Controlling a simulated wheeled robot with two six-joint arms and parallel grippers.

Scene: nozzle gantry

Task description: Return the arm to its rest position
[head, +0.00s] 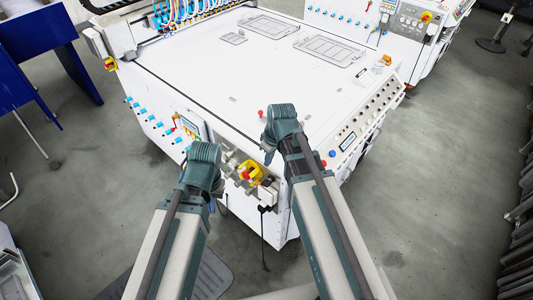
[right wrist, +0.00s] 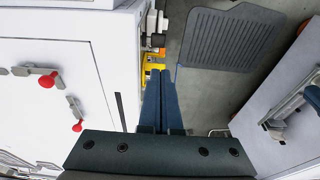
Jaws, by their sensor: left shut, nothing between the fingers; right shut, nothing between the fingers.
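My left arm comes in from the lower left in the head view and ends in front of the white machine. My left gripper (head: 212,204) hangs below its wrist, mostly hidden, shut and empty. My right arm reaches up to the machine's front edge. My right gripper (head: 268,157) points down beneath its wrist, largely hidden in the head view. In the right wrist view my right gripper (right wrist: 160,73) shows two blue fingers pressed together with nothing between them.
The white machine (head: 240,75) has a flat top and a button panel (head: 368,118). A yellow-and-red switch (head: 250,173) sits at its front corner, close to both wrists. A dark ribbed mat (right wrist: 232,42) lies on the floor. Grey floor (head: 425,165) is open to the right.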

